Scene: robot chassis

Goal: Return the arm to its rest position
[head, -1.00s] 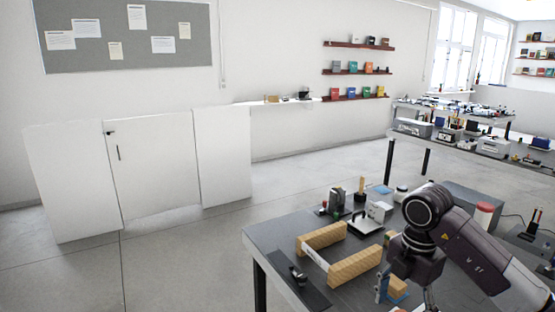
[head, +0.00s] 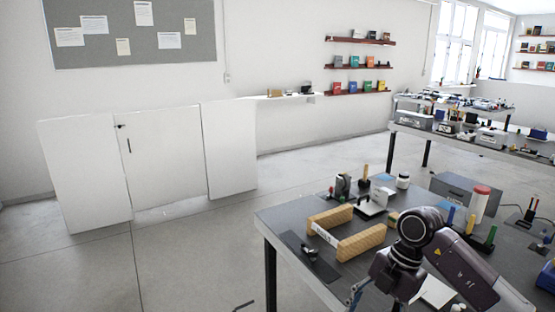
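My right arm (head: 455,262) comes in from the lower right, over the near part of the dark workbench (head: 285,222). Its dark rounded wrist hangs at the bench's front edge. Only a small part of my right gripper (head: 357,292) shows below the wrist, at the bottom of the head view. The rest is hidden by the wrist or cut off by the frame, so its opening and anything in it cannot be told. My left arm and gripper are not recognisable in view.
The floor left of the bench is largely clear.

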